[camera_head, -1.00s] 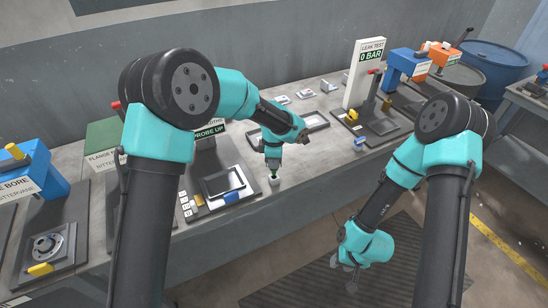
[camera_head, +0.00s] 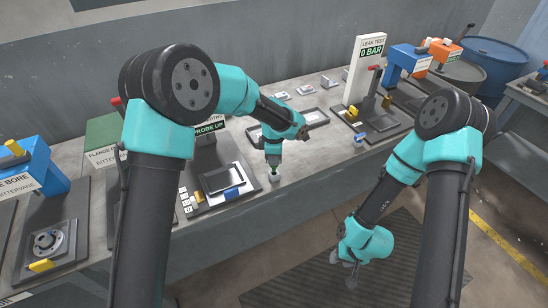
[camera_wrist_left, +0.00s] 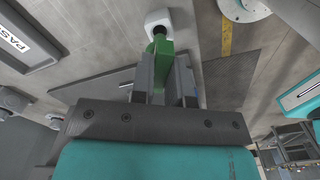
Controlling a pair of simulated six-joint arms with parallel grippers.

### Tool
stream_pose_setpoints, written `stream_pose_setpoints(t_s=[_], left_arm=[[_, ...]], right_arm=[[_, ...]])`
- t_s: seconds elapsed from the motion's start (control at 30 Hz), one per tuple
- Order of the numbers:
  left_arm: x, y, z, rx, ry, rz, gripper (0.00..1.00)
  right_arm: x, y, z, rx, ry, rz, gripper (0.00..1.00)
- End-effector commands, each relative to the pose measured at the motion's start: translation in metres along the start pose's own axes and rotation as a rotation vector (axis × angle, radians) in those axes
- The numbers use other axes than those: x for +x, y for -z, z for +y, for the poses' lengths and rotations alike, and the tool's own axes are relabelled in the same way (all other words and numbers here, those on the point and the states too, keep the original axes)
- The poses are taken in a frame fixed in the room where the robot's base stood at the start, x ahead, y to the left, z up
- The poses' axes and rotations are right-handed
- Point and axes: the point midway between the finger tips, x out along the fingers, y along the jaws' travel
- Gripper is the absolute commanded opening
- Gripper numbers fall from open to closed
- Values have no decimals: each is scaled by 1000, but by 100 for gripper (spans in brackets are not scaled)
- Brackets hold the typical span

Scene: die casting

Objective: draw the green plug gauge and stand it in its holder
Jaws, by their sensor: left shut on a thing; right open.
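My left gripper (camera_head: 273,161) is shut on the green plug gauge (camera_head: 273,170), low over the front part of the bench. In the left wrist view the gauge (camera_wrist_left: 160,47) runs from between the jaws to a small white holder (camera_wrist_left: 158,17) with a dark round hole. The gauge's end is at that hole; how deep it sits I cannot tell. The holder (camera_head: 275,178) shows just below the gripper in the head view. My right gripper (camera_head: 352,272) hangs open and empty over the dark floor mat, away from the bench.
A gauge station with a dark tray (camera_head: 222,180) and a "PROBE UP" sign stands left of the holder. A leak test panel (camera_head: 365,75) stands to the right, with a small blue-topped part (camera_head: 360,140) before it.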

Motion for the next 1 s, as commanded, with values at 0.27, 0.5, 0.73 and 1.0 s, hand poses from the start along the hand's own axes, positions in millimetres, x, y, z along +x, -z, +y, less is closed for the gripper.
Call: stream_pose_setpoints(t_s=[0.27,0.5,0.73,1.0], left_arm=[[0,0,0,0,-1,0,0],[0,0,0,0,0,0,0],[5,0,0,1,0,1,0],[10,0,0,1,-1,0,0]], right_arm=[[0,0,0,0,0,0,43],[0,0,0,0,0,0,43],[0,0,0,0,0,0,43],[0,0,0,0,0,0,43]])
